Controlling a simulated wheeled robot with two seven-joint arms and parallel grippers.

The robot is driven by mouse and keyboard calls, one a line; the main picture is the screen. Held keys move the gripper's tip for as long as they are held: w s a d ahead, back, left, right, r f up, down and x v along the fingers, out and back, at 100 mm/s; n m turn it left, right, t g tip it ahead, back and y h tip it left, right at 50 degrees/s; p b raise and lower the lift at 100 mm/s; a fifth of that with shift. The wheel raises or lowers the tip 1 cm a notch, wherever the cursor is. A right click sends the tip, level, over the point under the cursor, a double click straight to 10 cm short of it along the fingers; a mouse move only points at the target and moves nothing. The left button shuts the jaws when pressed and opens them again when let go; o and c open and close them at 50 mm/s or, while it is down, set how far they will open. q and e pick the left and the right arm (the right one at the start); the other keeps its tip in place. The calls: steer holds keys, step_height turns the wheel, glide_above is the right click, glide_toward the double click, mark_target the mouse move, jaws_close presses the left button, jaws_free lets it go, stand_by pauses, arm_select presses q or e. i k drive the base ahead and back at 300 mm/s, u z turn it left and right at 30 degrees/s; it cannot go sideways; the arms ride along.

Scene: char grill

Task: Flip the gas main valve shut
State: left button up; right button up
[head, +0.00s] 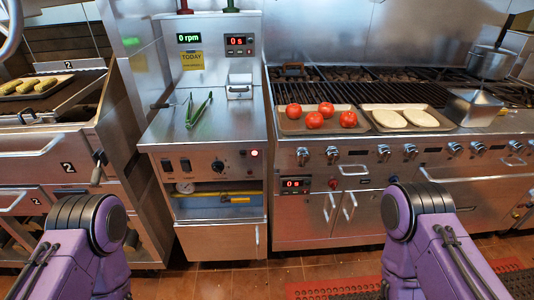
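A yellow gas pipe (212,194) runs across the open compartment low in the middle cabinet. A yellow piece that looks like the valve handle (240,199) sits at its right end, roughly in line with the pipe. It is small, so its exact setting is hard to tell. A round gauge (185,187) is at the pipe's left end. Both my purple arms reach in from the bottom corners, well short of the compartment. Neither gripper shows in the head view.
The grill (350,90) on the right has a tray of tomatoes (335,131) and a tray of pale flat pieces (372,124) on its front ledge. Green tongs (199,109) lie on the middle counter (165,127). Tiled floor (225,278) is clear before the cabinet; a red mat (330,290) lies right.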

mark_target(224, 199)
steer(key=k, duration=0.65)
steer(key=z, duration=0.6)
steer(key=i, duration=1.35)
steer(key=u, duration=0.15)
